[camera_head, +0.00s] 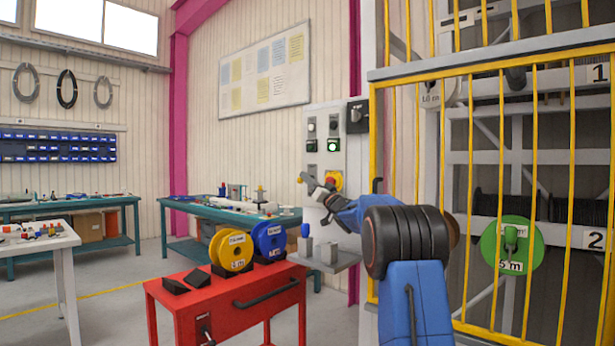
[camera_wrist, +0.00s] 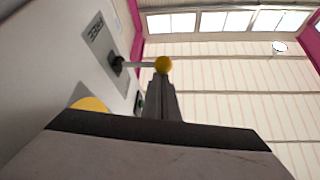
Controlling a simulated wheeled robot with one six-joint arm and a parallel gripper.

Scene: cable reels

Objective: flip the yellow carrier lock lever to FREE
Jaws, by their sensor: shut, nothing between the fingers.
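In the wrist view, the lock lever shows as a thin rod with a yellow ball knob (camera_wrist: 163,65) and a black pivot (camera_wrist: 117,65) on the grey panel. The rod sticks out to the right from the pivot. A label plate (camera_wrist: 98,35) lies beside the pivot; it seems to read FREE. My gripper (camera_wrist: 162,84) is shut and empty, with its tips right at the knob; I cannot tell whether they touch. In the head view, my gripper (camera_head: 308,182) is at the left side of the control panel (camera_head: 318,122), and the lever is not clear there.
A yellow and red button (camera_head: 333,181) sits on the panel close to my wrist. A grey shelf (camera_head: 340,261) juts out below. A red cart (camera_head: 240,300) with yellow (camera_head: 231,250) and blue (camera_head: 268,239) reels stands left. Yellow bars (camera_head: 469,200) fence the right side.

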